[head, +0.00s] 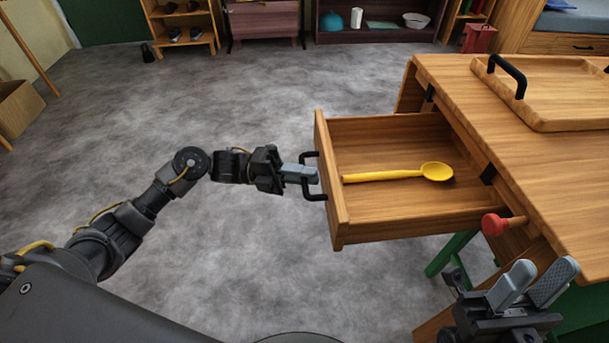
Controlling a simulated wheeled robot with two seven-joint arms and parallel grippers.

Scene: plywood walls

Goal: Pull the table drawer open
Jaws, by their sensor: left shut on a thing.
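The wooden table drawer (400,218) is pulled well out of the left side of the table (520,140). A yellow spoon (400,174) lies inside it. My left gripper (308,174) is shut on the black drawer handle (312,157) at the drawer's front. Its fingers partly hide the handle. My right gripper (534,285) is at the lower right, beside the table edge. Its two grey fingers stand apart and nothing shows between them.
A wooden tray (555,120) with black handles sits on the table top. A red knob (494,224) sticks out from the table's side near my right gripper. The grey floor left of the drawer is clear. Shelves (375,22) stand along the far wall.

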